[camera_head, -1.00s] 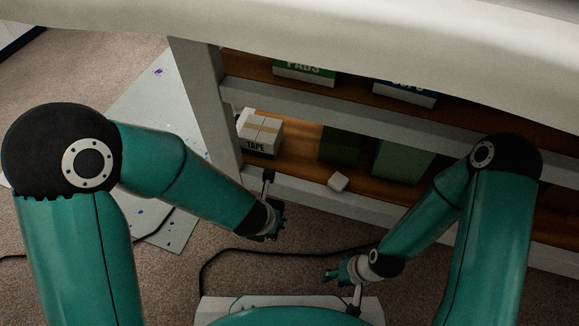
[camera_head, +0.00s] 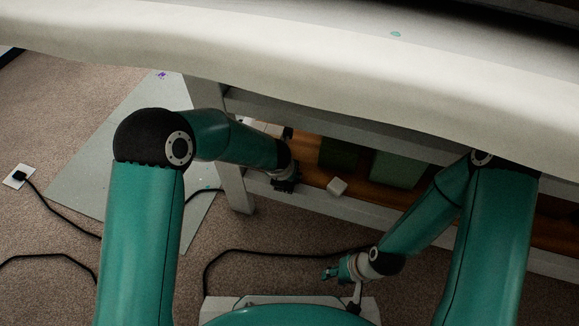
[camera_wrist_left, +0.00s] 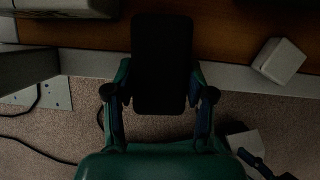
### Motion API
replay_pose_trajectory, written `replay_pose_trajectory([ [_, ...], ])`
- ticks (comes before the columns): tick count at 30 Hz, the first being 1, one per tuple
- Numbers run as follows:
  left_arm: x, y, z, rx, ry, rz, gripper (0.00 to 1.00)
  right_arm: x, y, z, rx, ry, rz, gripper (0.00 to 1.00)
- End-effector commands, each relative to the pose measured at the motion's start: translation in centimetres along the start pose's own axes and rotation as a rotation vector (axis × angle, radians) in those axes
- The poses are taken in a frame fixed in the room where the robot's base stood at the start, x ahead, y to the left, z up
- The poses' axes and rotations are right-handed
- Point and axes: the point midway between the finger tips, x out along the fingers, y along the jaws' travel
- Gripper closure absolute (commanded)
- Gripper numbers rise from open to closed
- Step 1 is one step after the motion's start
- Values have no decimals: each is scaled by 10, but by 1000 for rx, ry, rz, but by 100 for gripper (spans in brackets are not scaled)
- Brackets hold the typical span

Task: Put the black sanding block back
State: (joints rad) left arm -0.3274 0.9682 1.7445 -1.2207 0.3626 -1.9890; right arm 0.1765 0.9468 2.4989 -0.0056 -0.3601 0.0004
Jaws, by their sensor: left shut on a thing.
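The black sanding block (camera_wrist_left: 162,62) is a dark upright rectangle in the left wrist view. My left gripper (camera_wrist_left: 160,98) is shut on it, with one finger at each side. The block's far end lies over the brown shelf board (camera_wrist_left: 225,40) in that view. In the head view my left gripper (camera_head: 286,182) is at the front edge of the lower shelf, and the block is too dark to make out there. My right gripper (camera_head: 330,273) is low over the floor, away from the shelf, and too small to tell open or shut.
A small white block (camera_head: 337,186) sits on the lower shelf; it also shows in the left wrist view (camera_wrist_left: 279,60). Green boxes (camera_head: 398,168) stand behind it. A white-covered top (camera_head: 300,75) overhangs the shelves. A black cable (camera_head: 270,252) runs over the carpet.

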Motion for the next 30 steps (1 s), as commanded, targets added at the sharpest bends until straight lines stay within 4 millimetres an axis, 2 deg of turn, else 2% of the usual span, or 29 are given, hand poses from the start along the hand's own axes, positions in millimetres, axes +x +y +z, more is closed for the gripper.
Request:
replay_pose_trajectory([
  [5,8,0,23,-2,-2,1,96,-6,-2,0,0,0,0,60],
  [6,17,0,20,0,2,1,96,-1,0,0,0,0,0,60],
  [8,21,0,21,-1,1,0,96,0,0,0,0,0,0,60],
  [19,24,0,21,0,0,-1,96,1,0,0,0,0,0,60],
  [20,24,0,21,0,1,-1,44,1,0,0,0,0,0,60],
  [24,23,0,21,0,0,-1,21,0,0,0,0,0,0,60],
  [30,23,0,21,0,0,0,21,0,0,0,0,0,0,60],
])
